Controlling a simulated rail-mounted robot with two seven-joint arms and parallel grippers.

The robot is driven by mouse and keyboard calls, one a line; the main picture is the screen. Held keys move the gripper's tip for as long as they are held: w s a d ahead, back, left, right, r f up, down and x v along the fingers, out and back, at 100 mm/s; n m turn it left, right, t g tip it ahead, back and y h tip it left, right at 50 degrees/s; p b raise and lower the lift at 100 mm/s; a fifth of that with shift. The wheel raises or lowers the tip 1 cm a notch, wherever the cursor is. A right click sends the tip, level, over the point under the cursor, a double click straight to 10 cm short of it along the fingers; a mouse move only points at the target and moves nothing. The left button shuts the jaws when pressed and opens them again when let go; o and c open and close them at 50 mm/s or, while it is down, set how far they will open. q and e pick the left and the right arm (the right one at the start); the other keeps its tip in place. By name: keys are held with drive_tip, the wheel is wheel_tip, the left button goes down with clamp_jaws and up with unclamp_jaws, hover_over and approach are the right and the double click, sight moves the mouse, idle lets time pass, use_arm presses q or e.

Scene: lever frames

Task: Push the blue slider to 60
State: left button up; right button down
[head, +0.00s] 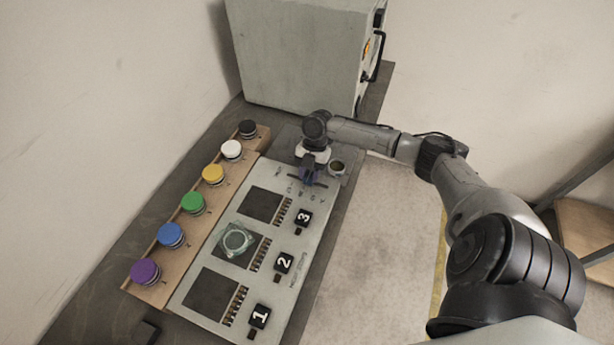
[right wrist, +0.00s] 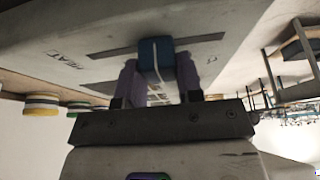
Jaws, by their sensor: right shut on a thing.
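The blue slider (right wrist: 154,53) shows in the right wrist view as a blue knob with a white line, standing in a dark straight slot (right wrist: 200,40). The slot runs out on both sides of the knob, so it stands near the middle. My right gripper (right wrist: 158,75) has its purple fingers on either side of the knob and is shut on it. In the head view my right gripper (head: 309,174) is at the far end of the control panel (head: 318,232) and mostly hides the knob. The scale marks are too small to read. My left gripper is not in view.
A wooden strip with several coloured buttons, such as the green one (head: 193,202), runs along the panel's left. Black numbered switches (head: 284,262) and a round clear cover (head: 236,240) are on the panel. A small round cup-like part (head: 337,167) is close right of my gripper. A grey cabinet (head: 295,55) stands behind.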

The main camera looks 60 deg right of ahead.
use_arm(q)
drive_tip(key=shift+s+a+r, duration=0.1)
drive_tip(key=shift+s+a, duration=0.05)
use_arm(e)
drive_tip(key=shift+w, duration=0.45)
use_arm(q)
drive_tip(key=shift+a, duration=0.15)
use_arm(e)
drive_tip(key=c, duration=0.8)
unclamp_jaws()
drive_tip(key=shift+s, duration=0.1)
drive_tip(key=shift+o, duration=0.2)
drive_tip(key=shift+r, duration=0.1)
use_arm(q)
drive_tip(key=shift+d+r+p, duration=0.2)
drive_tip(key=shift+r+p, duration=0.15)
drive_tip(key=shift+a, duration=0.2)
use_arm(e)
drive_tip(key=v, duration=1.3)
drive_tip(key=shift+r, duration=0.35)
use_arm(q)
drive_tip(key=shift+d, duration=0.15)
